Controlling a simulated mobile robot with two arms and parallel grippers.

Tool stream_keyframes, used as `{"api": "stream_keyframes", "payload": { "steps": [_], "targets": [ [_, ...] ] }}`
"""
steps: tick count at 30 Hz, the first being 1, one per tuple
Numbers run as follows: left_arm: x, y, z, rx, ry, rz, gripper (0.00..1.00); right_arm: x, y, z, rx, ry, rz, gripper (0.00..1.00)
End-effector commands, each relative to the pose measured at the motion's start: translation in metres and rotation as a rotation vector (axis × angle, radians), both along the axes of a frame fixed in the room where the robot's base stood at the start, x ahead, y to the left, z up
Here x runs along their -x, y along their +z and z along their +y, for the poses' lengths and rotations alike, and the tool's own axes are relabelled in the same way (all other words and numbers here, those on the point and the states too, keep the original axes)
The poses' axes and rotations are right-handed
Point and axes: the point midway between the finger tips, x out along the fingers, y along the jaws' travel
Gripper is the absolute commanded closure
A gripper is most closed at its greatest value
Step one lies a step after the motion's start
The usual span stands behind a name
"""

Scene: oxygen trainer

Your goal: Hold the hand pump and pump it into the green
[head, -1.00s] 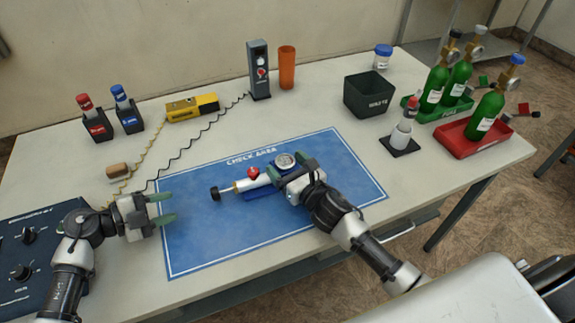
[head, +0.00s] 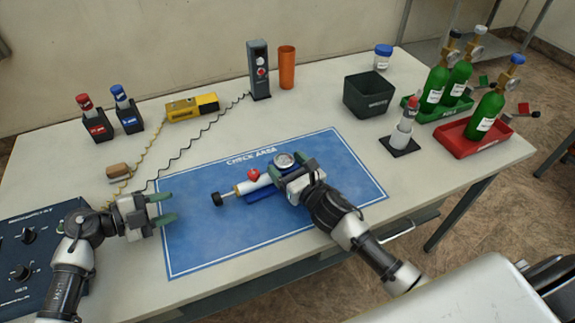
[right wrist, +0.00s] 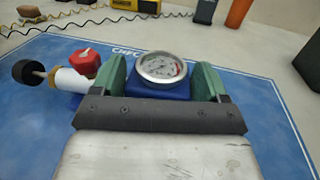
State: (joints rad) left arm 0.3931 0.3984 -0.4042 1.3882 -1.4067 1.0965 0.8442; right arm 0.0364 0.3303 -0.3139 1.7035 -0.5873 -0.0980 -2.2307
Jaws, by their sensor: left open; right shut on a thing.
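The hand pump (head: 258,183) is on the blue check area mat (head: 215,240). It has a white barrel, a red knob, a black plunger handle on the left and a round gauge (head: 284,160). My right gripper (head: 287,178) is shut on the pump near its gauge end. In the right wrist view the green fingers stand on both sides of the blue block under the gauge (right wrist: 160,68). The white barrel and black handle (right wrist: 27,73) stick out to the left. The dial's coloured marks are too small to read surely. My left gripper (head: 168,208) is open and empty, left of the plunger handle.
A dark control box (head: 35,250) is at the left edge. Red and blue bottles, a yellow device (head: 192,107), a grey meter (head: 259,70) and an orange cup (head: 286,68) line the back. A dark bin (head: 369,95) and green cylinders stand right. The mat's front is clear.

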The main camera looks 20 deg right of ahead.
Motion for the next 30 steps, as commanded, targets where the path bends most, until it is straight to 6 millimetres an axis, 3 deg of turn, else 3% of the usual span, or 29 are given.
{"api": "stream_keyframes", "payload": {
  "steps": [11,16,20,24,30],
  "targets": [
    [0.000,0.000,0.000,0.000,0.000,0.000,0.57,0.000,0.000,0.000,0.000,0.000,0.001,0.68],
    [0.000,0.011,0.002,-0.071,-0.052,-0.070,0.82,0.000,0.000,0.000,0.000,0.000,0.001,0.69],
    [0.003,0.031,0.010,-0.264,-0.188,-0.245,1.00,0.000,0.000,0.000,0.000,0.000,0.001,0.69],
    [0.010,0.044,0.023,-0.456,-0.326,-0.400,1.00,0.000,-0.001,0.000,0.000,0.000,0.001,0.69],
    [0.015,0.048,0.031,-0.555,-0.403,-0.474,1.00,0.000,-0.001,0.000,0.000,0.000,0.001,0.69]
  ]
}}
